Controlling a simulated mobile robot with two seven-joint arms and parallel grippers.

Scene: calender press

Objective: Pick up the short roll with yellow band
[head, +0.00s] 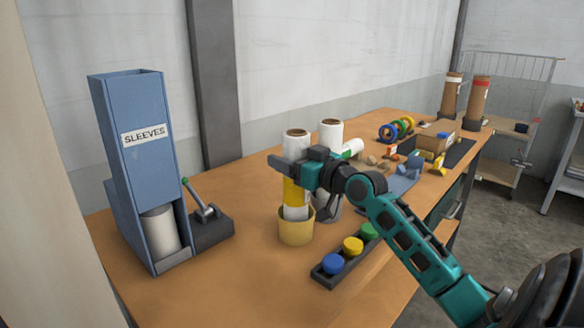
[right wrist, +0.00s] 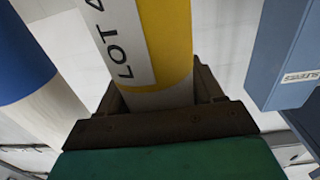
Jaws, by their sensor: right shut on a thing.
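The roll with the yellow band (head: 294,192) is white with a brown core and stands upright. Its lower end is at the mouth of a tan cup (head: 296,234) on the bench; I cannot tell whether it is lifted. My right gripper (head: 290,168) reaches across from the right and is shut on this roll, hiding part of its middle. In the right wrist view the roll (right wrist: 165,45) is between the fingers, its yellow band and a "LOT" label facing the camera. My left gripper is not in view.
Another white roll (head: 331,131) stands close behind. The blue sleeves dispenser (head: 130,165) and a lever device (head: 208,225) are at left. A tray with blue, yellow and green buttons (head: 330,276) lies in front. A blue-banded roll (right wrist: 22,62) is at left in the wrist view.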

